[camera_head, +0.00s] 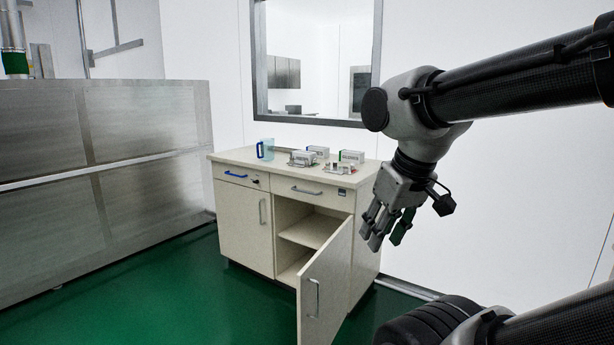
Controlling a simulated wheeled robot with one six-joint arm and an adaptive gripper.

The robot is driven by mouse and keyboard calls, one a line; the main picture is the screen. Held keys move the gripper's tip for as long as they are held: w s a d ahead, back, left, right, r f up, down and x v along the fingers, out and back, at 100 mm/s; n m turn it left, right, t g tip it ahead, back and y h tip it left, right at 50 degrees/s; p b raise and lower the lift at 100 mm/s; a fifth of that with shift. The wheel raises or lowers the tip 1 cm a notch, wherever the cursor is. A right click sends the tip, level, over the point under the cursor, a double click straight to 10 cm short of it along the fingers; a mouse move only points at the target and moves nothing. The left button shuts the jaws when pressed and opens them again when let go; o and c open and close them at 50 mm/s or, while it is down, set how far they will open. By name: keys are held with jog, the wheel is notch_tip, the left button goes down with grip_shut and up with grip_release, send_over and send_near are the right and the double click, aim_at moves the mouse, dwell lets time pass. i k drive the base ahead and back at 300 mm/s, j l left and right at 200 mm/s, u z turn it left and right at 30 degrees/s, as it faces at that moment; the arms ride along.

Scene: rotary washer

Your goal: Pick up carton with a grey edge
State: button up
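Several small white cartons stand on top of a cream cabinet (238,155). The front left carton (302,158) looks greyish at its edge and seems to sit on or beside a metal holder. A carton behind it (320,151) shows a bluish edge, and the right one (352,157) shows a green edge. They are too small to be sure of the edge colours. My gripper (386,238) hangs right of the cabinet, pointing down, apart from the cartons. Its fingers are spread and nothing shows between them.
A blue-handled clear jug (265,149) stands at the back left of the top. A metal fixture (339,169) lies in front of the right carton. The cabinet's right door (325,282) stands open, jutting forward. A steel unit (100,170) fills the left; green floor (170,300) is clear.

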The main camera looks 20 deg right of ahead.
aim_at(298, 156)
jog(key=i+j+u, duration=0.6)
jog(key=i, duration=0.3)
jog(key=i+j+u, duration=0.25)
jog(key=i, duration=0.2)
jog(key=i+z, duration=0.25)
jog(key=i, duration=0.25)
jog(key=i+j+z, duration=0.25)
jog(key=i, duration=0.25)
jog(key=i+l+z, duration=0.1)
jog(key=i+z, duration=0.4)
jog(key=i, duration=0.3)
jog(key=i+j+z, duration=0.2)
jog(key=i+z, duration=0.3)
jog(key=i, duration=0.3)
jog(key=i+l+z, duration=0.1)
jog(key=i+z, duration=0.3)
jog(key=i, duration=0.15)
jog(key=i+z, duration=0.45)
jog(key=i+l, duration=0.1)
jog(key=i, duration=0.5)
